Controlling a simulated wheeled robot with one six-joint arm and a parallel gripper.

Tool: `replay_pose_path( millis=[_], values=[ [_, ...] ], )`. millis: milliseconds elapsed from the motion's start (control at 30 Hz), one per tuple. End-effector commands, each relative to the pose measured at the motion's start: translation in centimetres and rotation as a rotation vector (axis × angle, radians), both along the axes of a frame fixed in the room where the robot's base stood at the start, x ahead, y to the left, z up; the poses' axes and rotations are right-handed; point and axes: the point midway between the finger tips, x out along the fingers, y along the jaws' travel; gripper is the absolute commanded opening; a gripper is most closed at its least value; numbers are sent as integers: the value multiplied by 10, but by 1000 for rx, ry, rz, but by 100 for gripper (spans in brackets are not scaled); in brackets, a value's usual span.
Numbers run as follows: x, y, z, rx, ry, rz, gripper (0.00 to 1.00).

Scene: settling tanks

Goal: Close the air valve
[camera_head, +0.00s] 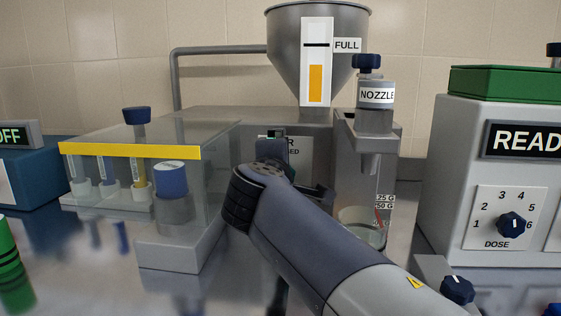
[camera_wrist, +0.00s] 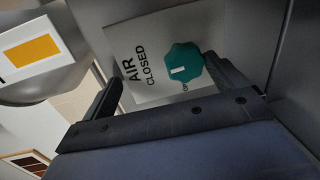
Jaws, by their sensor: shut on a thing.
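The air valve is a teal lobed knob (camera_wrist: 186,60) with a white mark, on a pale plate (camera_wrist: 135,50) reading AIR and CLOSED; another word is partly hidden. In the head view the plate (camera_head: 301,155) is on the grey hopper machine's front, mostly covered by my arm. My gripper (camera_wrist: 163,69) is at the plate with the knob between its fingers, close against the right finger. It is shut on the knob. In the head view my gripper (camera_head: 297,165) hides most of the knob. The mark's exact setting is hard to read.
A clear cover with a yellow edge (camera_head: 130,150) stands left over several vials. A nozzle (camera_head: 375,95) and a glass cup (camera_head: 362,228) are right of my gripper. A grey box with a dose dial (camera_head: 511,225) stands further right. The hopper (camera_head: 285,45) rises behind.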

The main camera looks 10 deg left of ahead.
Motion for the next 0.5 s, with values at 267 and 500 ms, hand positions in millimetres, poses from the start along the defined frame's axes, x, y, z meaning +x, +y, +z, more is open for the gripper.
replay_pose_path(
  millis=[267,500],
  values=[
    [-24,-2,12,13,-23,7,59],
    [-40,-2,7,9,-15,5,59]
  ],
)
